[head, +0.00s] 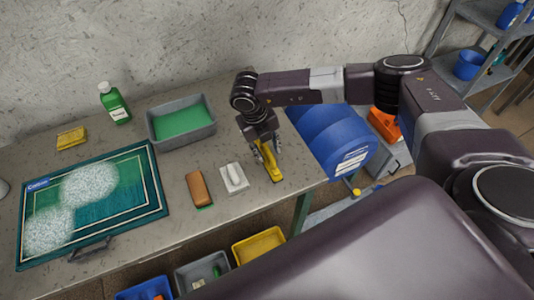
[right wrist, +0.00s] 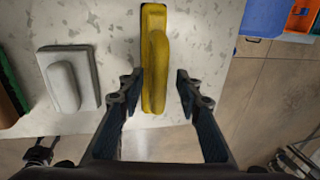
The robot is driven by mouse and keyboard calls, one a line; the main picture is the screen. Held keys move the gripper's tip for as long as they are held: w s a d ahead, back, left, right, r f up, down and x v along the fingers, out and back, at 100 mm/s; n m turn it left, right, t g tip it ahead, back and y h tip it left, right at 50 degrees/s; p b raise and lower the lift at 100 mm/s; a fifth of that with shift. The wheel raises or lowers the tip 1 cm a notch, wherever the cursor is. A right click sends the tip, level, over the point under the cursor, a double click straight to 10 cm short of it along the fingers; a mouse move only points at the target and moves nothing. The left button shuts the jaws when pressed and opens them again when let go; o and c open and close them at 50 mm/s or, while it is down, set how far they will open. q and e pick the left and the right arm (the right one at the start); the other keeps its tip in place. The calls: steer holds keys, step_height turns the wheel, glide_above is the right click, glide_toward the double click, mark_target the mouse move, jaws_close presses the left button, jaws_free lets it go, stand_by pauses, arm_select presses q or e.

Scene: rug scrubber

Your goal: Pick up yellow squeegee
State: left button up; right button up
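The yellow squeegee (head: 267,162) lies on the table near its right end. In the right wrist view the squeegee (right wrist: 156,70) is long and yellow with a raised grip, and its near end lies between my right fingers. My right gripper (head: 266,155) reaches down over it from above. In the right wrist view the fingers of the right gripper (right wrist: 160,88) are spread, with a gap on each side of the squeegee. My left gripper is in neither view.
A white scrubbing block (head: 234,177) and a brown brush (head: 198,188) lie left of the squeegee. Behind are a grey tub of green liquid (head: 208,133) and a green bottle (head: 115,104). A foamy green rug (head: 150,190) lies left.

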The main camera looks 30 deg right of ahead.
mark_target(267, 149)
jaws_close()
stand_by(0.5)
step_height(267, 149, up, 20)
steer(key=b, duration=0.6)
steer(key=c, duration=0.7)
jaws_free()
jaws_close()
